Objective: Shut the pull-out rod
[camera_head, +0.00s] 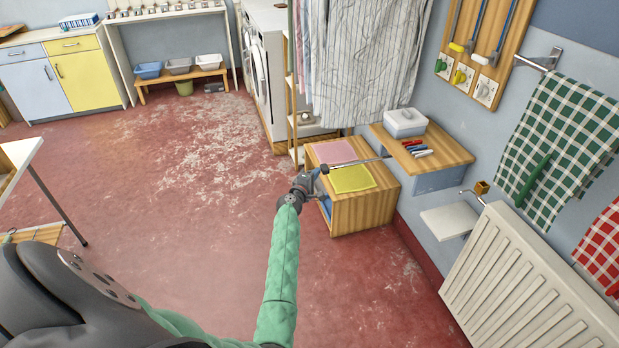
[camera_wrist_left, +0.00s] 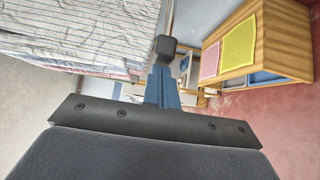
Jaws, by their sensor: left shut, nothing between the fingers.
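The pull-out rod (camera_head: 358,162) is a thin metal rod in the head view. It sticks out to the left from beside the wooden wall shelf, above a low wooden cabinet, and ends in a dark knob (camera_head: 325,169). My left gripper (camera_head: 315,177) is shut and empty, with its blue fingertips right by the knob. In the left wrist view the shut blue fingers (camera_wrist_left: 163,88) point at the dark knob (camera_wrist_left: 166,47), which hides the rod behind it. I cannot tell whether they touch. My right gripper is not in view.
The low cabinet (camera_head: 347,212) carries a pink cloth (camera_head: 333,151) and a yellow cloth (camera_head: 352,178). The wall shelf (camera_head: 445,160) holds a white box (camera_head: 405,122) and several pens. Striped cloth hangs behind. A radiator (camera_head: 530,285) stands at right.

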